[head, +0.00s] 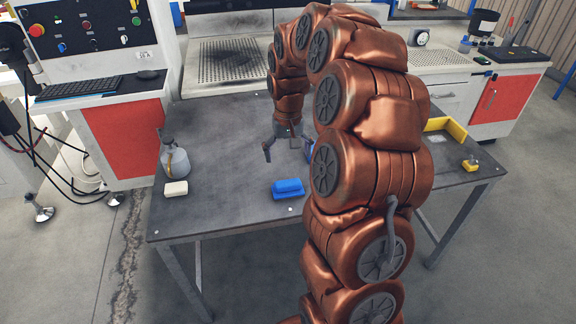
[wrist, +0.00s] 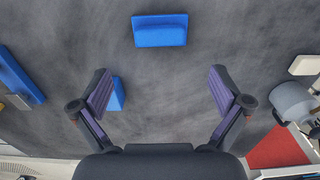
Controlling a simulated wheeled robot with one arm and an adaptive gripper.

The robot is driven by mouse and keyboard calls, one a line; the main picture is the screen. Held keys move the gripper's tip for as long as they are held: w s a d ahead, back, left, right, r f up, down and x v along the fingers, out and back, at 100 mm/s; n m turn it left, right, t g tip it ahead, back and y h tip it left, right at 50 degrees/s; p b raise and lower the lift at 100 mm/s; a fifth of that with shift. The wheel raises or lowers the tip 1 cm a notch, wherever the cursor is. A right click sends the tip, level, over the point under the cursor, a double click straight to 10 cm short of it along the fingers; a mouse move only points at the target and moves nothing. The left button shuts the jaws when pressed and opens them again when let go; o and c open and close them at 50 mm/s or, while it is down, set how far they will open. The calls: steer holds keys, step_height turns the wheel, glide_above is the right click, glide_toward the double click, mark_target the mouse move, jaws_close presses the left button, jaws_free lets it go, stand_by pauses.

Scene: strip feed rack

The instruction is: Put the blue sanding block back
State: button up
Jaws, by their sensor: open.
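A blue block (head: 288,188), which looks like the sanding block, lies on the grey table (head: 225,200) near its front edge. It also shows at the top middle of the wrist view (wrist: 160,31), beyond the fingertips and apart from them. My gripper (head: 284,146) is over the table, behind the block in the head view. In the wrist view my gripper (wrist: 160,88) has its fingers spread wide with nothing between them. A second blue piece (wrist: 117,97) is partly hidden behind the left finger. A longer blue piece (wrist: 20,73) shows at the left edge.
A white block (head: 176,188) and a grey spray bottle (head: 175,160) stand at the table's left. A yellow-edged piece (head: 446,128) and a small yellow item (head: 470,164) are at its right. My arm hides much of the table's right half. The left middle is clear.

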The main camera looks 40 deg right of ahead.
steer(key=s+a+r+n, duration=0.2)
steer(key=s+a, duration=0.4)
steer(key=a, duration=0.1)
steer(key=s+a+r+n, duration=0.1)
steer(key=s+a+r, duration=0.2)
steer(key=s+a, duration=0.35)
steer(key=s+a+g, duration=0.1)
steer(key=s+a, duration=0.2)
steer(key=s, duration=0.6)
steer(key=s+a+f+n, duration=0.1)
steer(key=s+a, duration=0.3)
steer(key=s, duration=0.4)
steer(key=shift+s+a+f+n+g, duration=0.15)
steer(key=shift+s+f+n+g, duration=0.15)
steer(key=shift+s+g, duration=0.1)
steer(key=shift+r, duration=0.1)
step_height(320, 180, up, 8)
steer(key=p, duration=0.8)
steer(key=shift+c, duration=0.3)
